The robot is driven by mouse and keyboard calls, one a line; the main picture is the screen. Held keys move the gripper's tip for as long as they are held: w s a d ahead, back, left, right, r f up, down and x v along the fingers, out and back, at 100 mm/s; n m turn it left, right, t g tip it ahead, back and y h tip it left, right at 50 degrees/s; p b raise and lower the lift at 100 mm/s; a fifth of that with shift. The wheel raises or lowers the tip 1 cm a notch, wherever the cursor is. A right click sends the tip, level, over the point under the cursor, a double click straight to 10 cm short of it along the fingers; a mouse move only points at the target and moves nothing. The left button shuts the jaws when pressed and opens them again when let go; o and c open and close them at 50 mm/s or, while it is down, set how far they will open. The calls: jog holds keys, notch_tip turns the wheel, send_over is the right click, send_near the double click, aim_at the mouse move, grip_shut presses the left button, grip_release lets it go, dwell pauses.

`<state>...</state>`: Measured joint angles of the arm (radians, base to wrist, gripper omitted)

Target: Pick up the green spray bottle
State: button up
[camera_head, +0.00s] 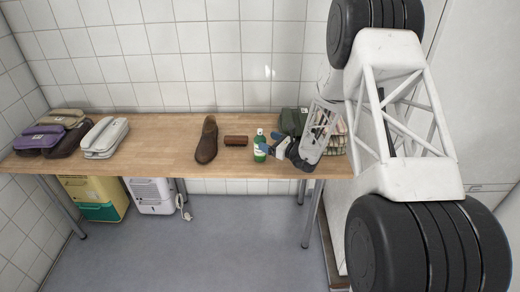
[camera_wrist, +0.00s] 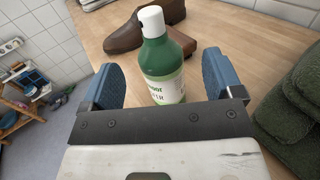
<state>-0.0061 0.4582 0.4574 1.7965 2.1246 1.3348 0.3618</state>
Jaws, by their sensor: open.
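The green spray bottle (camera_head: 260,147) with a white cap and a pale label stands upright near the front edge of the wooden table (camera_head: 160,125). In the wrist view the bottle (camera_wrist: 163,62) stands between the two blue finger pads of my gripper (camera_wrist: 163,88), with a gap on each side. My gripper (camera_head: 273,141) is open and low over the table, just right of the bottle in the head view. The bottle's base is partly hidden by the gripper's dark crossbar in the wrist view.
A brown shoe (camera_head: 207,140) and a small brown block-like item (camera_head: 236,140) lie left of the bottle. Dark green folded cloth (camera_head: 293,121) lies close behind my gripper. A white telephone-like object (camera_head: 104,138) and shoes or bags sit at the far left.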

aim_at(260, 130)
jog(key=shift+x, duration=2.3)
jog(key=shift+c, duration=0.3)
jog(key=c, duration=1.4)
jog(key=shift+r, duration=0.1)
jog(key=shift+r, duration=0.95)
jog(key=shift+s+r, duration=0.15)
jog(key=shift+r, duration=0.7)
jog(key=s+d+r, duration=0.1)
jog(key=s+d, duration=0.2)
jog(key=s, duration=1.2)
jog(key=shift+s, duration=0.25)
jog(key=shift+d+r, duration=0.1)
